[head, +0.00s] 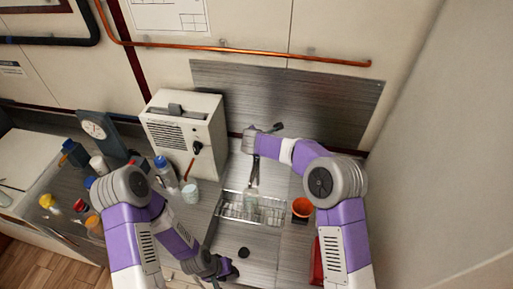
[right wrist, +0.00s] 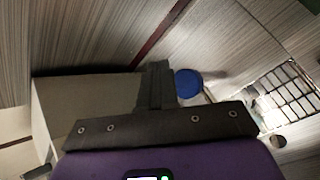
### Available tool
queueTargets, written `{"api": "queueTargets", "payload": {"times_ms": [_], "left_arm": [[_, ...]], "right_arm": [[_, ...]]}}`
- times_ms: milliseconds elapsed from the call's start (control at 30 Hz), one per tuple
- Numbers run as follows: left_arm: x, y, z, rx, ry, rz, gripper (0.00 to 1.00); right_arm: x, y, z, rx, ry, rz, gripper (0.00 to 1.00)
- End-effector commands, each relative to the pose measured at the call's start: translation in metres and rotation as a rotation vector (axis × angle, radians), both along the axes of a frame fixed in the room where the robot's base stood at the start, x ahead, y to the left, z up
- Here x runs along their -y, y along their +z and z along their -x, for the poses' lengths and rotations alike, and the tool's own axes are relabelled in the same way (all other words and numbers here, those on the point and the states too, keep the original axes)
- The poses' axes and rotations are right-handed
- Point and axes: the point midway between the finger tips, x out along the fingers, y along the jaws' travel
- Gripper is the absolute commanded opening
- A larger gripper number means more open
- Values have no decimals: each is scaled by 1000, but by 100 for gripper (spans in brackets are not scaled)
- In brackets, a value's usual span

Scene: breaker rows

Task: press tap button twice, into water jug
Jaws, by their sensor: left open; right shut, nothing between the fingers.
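My right gripper (head: 248,133) is shut and empty at the tap, near the back wall. Its shut fingers (right wrist: 160,85) show in the right wrist view beside a round blue disc (right wrist: 188,83), which looks like the tap button. I cannot tell whether they touch. In the head view the gripper hides the tap's top; the dark spout (head: 254,172) hangs below. A pale, clear container (head: 251,199), likely the water jug, stands under the spout at the wire rack; its water level is too small to tell. My left gripper (head: 221,268) is open and empty, low at the front.
The wire rack (head: 228,211) lies across the sink. A white box with a dial (head: 190,135), a blue-capped bottle (head: 166,173) and a pale cup (head: 190,193) stand to the left. A copper pipe (head: 250,51) crosses the wall.

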Motion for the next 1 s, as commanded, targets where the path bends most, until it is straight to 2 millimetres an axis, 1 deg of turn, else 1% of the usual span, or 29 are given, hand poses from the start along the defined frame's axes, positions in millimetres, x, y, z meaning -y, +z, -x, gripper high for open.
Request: {"api": "queueTargets", "payload": {"times_ms": [33,100,267,1000], "left_arm": [[0,7,0,1,-1,1,43],[1,13,0,1,-2,1,43],[1,20,0,2,-2,2,43],[1,20,0,3,-3,2,43]], "right_arm": [[0,9,0,1,0,-1,0],[0,16,0,1,1,0,0],[0,28,0,1,1,0,0],[0,27,0,1,1,0,0]]}}
